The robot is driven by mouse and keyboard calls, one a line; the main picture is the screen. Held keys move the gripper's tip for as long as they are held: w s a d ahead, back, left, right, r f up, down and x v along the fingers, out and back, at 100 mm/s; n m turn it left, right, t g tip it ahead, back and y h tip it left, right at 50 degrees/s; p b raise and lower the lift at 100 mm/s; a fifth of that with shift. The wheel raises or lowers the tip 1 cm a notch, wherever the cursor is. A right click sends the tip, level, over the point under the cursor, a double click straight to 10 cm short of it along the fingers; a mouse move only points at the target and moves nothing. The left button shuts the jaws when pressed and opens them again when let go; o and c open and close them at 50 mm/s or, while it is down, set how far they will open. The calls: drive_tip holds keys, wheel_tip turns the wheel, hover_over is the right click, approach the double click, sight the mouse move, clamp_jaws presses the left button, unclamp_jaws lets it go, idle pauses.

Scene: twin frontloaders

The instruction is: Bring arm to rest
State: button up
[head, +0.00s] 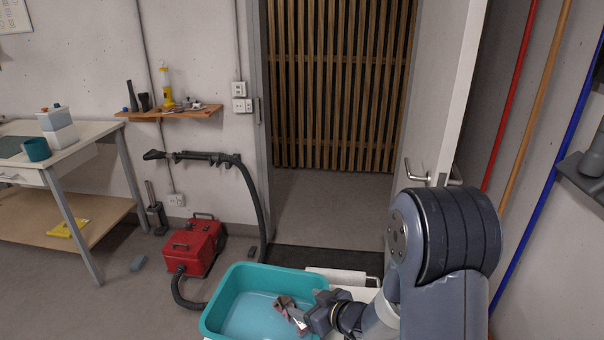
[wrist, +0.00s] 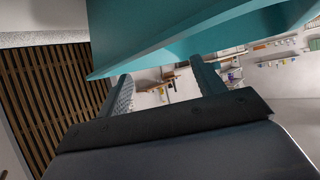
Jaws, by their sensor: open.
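My arm (head: 445,240) reaches down from the right in the head view, bent at a large dark joint. My gripper (head: 303,319) is at the right side of a teal tub (head: 222,290), low in the picture. In the wrist view my gripper (wrist: 162,72) has its two fingers spread apart, with nothing between them. The tub's teal wall (wrist: 150,35) fills the top of that view, close to the fingertips. A crumpled greyish-pink cloth (head: 284,305) shows in the tub beside my gripper; I cannot tell if they touch.
A red toolbox-like vacuum (head: 193,247) with a black hose stands on the floor left of the tub. A workbench (head: 85,140) is at the far left. An open door (head: 435,100) is behind my arm. Coloured poles (head: 540,100) line the right wall. The doorway floor is clear.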

drive_tip(key=x, duration=0.2)
drive_tip(key=b+x, duration=0.1)
drive_tip(key=x, duration=0.2)
drive_tip(key=shift+f, duration=0.7)
drive_tip(key=shift+r, duration=0.4)
